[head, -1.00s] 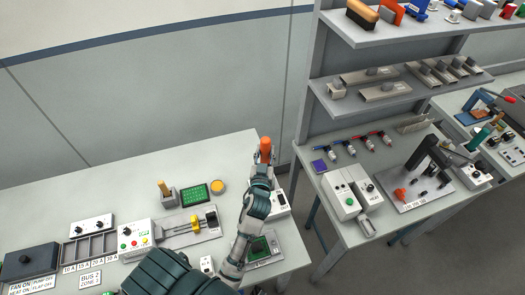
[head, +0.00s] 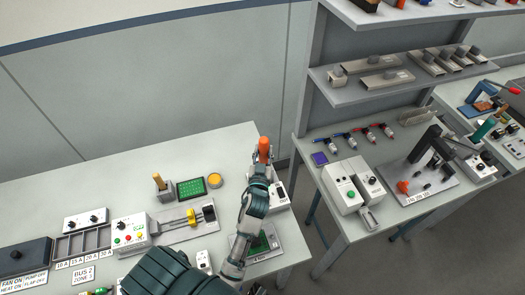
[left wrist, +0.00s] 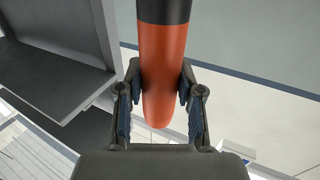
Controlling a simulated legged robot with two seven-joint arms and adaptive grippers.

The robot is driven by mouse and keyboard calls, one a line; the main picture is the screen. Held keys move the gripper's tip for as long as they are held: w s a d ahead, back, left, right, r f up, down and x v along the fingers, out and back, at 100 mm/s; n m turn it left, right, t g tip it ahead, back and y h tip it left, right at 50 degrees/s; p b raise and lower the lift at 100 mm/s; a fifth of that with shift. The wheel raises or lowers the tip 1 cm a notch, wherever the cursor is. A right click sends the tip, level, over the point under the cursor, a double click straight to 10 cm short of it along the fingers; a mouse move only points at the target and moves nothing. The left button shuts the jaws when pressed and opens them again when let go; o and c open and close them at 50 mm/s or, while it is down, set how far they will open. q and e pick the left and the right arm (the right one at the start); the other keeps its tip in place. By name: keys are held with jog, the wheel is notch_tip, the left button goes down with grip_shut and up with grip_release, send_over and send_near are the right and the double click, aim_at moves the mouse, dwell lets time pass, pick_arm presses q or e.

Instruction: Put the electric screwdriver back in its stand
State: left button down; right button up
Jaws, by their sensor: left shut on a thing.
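The electric screwdriver, an orange and black cylinder, is between the fingers of my left gripper (head: 262,164). Its orange body (head: 264,146) stands up above the gripper at the right end of the left bench. In the left wrist view the orange body (left wrist: 163,70) runs down between the two fingers (left wrist: 160,85), with a black section at the top. Both fingers press its sides. The screwdriver's tip is hidden. I cannot make out its stand for sure. My right gripper does not show.
A white box (head: 279,195) sits beside my left gripper. A grey holder with a wooden handle (head: 162,187), a green board (head: 191,188) and a yellow-topped round tin (head: 215,181) stand to the left. A second bench with shelves (head: 390,75) is at right, across a gap.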

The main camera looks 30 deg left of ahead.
aim_at(261, 160)
pick_arm(q)
jog(key=shift+d+f+b, duration=0.1)
jog(key=shift+f+b, duration=0.2)
jog(key=shift+f, duration=0.45)
jog(key=shift+a+f+b, duration=0.45)
jog(key=shift+b, duration=0.05)
jog(key=shift+f, duration=0.25)
jog(key=c, duration=0.9)
grip_release()
jog(key=shift+r, duration=0.15)
jog(key=shift+o, duration=1.2)
jog(key=shift+d, duration=0.15)
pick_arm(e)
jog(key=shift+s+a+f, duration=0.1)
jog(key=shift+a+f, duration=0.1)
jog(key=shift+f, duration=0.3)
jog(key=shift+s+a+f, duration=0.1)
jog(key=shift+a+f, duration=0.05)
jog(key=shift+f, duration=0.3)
